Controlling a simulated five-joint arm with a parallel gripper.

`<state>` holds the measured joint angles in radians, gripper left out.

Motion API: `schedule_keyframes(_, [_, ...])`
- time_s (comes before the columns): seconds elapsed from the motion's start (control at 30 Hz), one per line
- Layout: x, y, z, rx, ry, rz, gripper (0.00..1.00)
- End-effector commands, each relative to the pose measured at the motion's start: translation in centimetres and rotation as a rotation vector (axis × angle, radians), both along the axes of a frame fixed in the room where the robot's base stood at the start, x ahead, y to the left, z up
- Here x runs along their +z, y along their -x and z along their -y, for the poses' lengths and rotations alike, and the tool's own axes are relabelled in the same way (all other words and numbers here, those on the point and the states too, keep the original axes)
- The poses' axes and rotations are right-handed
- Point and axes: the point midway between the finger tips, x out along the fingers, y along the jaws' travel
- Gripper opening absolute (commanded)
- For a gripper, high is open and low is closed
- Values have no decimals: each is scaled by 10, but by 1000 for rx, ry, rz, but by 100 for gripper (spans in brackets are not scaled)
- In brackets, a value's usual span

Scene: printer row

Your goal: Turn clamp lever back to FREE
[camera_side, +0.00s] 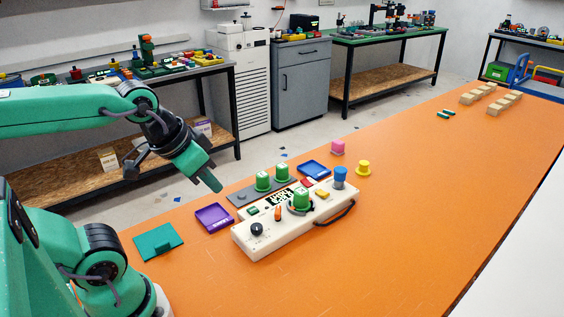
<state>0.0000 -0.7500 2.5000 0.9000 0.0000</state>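A white box-shaped device (273,240) stands on the orange table. A small upright orange lever (278,213) is on its top, between a black knob (257,229) and a green cylinder (300,199). This may be the clamp lever, but I cannot read a FREE label at this size. My gripper (211,184) hangs above the table's back edge, up and left of the device, pointing down to the right. It is apart from the device and no held thing shows.
A purple tray (214,218) and a teal plate (159,242) lie left of the device. A grey plate (245,197) with two green cylinders and a blue tray (314,170) lie behind it. A blue cylinder (340,178) rises at its right end. The table's right front is clear.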

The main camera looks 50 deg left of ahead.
Motion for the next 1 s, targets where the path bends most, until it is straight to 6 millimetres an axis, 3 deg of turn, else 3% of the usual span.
schedule_keyframes(0.03, [0, 0, 0, 1, 0, 0, 16])
schedule_keyframes(0.13, [0, -2, 0, 7, 2, -4, 35])
schedule_keyframes(0.17, [1, -3, 0, 10, 4, -7, 36])
schedule_keyframes(0.47, [1, -27, -4, 104, 45, -75, 36])
schedule_keyframes(1.0, [-25, -107, -17, 406, 139, -268, 36])
